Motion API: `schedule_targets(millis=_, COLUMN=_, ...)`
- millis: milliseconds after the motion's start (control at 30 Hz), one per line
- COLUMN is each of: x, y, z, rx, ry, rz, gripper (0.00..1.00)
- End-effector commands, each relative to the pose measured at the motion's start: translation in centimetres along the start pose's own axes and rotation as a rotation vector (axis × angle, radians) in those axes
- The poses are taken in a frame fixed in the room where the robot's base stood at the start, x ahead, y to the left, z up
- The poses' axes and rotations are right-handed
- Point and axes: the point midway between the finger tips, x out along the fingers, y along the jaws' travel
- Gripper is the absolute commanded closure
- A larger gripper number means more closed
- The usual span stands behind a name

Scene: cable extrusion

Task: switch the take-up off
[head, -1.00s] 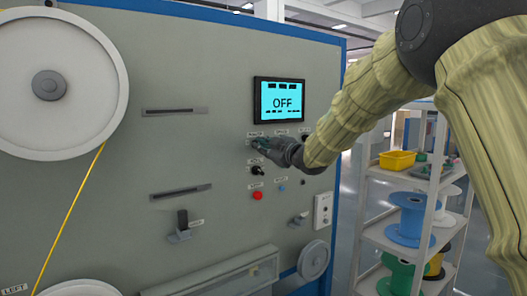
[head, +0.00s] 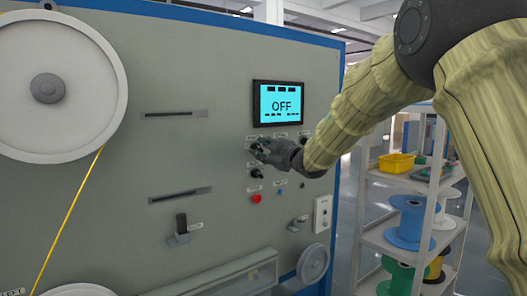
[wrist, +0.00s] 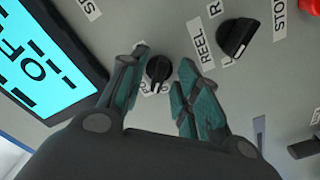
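The grey machine panel (head: 225,155) carries a screen (head: 281,103) reading OFF; part of it also shows in the wrist view (wrist: 40,65). My gripper (head: 257,148) is at the panel below the screen's left side. In the wrist view my gripper (wrist: 164,62) is open, its two teal-padded fingers on either side of a small black round knob (wrist: 158,69). Gaps show between knob and fingers. The knob's label is mostly hidden. A larger black knob (wrist: 236,38) sits beside a REEL label, outside the fingers; in the head view a black knob (head: 256,174) is below my gripper.
A red button (head: 256,198) and a small blue one (head: 280,192) are lower on the panel. A lever (head: 182,226) projects further left. A large white reel (head: 52,86) with yellow cable is at left. A shelf (head: 395,245) with spools stands at right.

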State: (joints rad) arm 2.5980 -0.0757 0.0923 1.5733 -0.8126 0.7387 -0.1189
Motion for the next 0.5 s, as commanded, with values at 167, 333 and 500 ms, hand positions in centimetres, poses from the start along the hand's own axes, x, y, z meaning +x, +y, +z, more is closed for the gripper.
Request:
schedule_targets(millis=167, x=-1.9, y=0.2, z=0.0, rx=0.0, ry=-0.001, rz=0.002, gripper=0.68)
schedule_targets(millis=333, x=-5.0, y=0.1, z=0.1, rx=0.001, ry=-0.002, rz=0.001, gripper=0.68)
schedule_targets(millis=500, x=-8.1, y=0.2, z=0.1, rx=0.001, ry=-0.002, rz=0.002, gripper=0.68)
